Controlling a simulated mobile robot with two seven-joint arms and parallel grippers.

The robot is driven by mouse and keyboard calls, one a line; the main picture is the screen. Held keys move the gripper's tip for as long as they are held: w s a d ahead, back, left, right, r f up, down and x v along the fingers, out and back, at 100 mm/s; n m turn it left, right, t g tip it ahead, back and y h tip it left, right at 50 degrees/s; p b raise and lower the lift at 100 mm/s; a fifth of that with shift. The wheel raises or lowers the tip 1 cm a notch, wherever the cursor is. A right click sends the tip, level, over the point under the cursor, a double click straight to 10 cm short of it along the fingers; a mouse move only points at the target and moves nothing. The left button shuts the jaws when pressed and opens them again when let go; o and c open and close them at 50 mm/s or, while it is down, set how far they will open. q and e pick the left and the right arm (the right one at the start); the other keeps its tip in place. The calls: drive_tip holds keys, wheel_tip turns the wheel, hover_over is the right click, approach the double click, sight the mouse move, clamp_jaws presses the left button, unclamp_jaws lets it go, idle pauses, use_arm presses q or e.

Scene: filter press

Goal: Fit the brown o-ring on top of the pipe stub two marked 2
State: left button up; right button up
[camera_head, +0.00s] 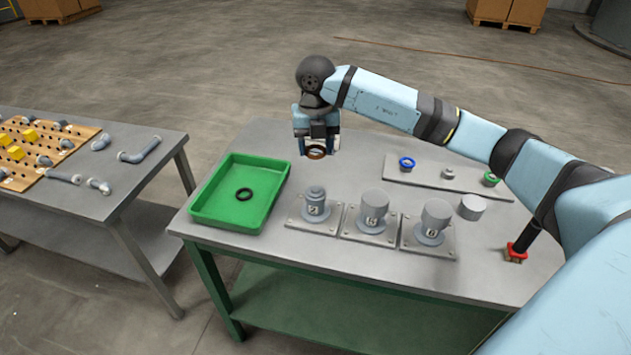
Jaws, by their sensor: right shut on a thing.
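The brown o-ring (316,153) is held in my right gripper (317,147), which points down over the back of the table. The gripper is shut on the ring and holds it behind the stubs. The pipe stub marked 2 (316,205) is the leftmost of three grey stubs on square plates. Its top is bare and narrower than its neighbours' tops, and no ring shows on it. The ring is apart from this stub. My left gripper is out of view.
Two wide-capped stubs (374,212) (435,222) stand to the right. A loose grey cap (472,207) lies beyond them. A green tray (208,212) holds a black ring (244,194). A grey plate (430,177) carries a blue ring (407,163) and a green ring (491,179).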

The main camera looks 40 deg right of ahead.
hover_over(315, 188)
wheel_tip(315, 188, down, 7)
drive_tip(key=shift+r, duration=0.15)
wheel_tip(315, 188, down, 5)
drive_tip(key=shift+s+r+p, duration=0.1)
drive_tip(key=shift+r+p, duration=0.1)
drive_tip(key=shift+p, duration=0.25)
drive_tip(key=shift+f, duration=0.1)
drive_tip(key=shift+f, duration=0.1)
drive_tip(key=o, duration=0.9)
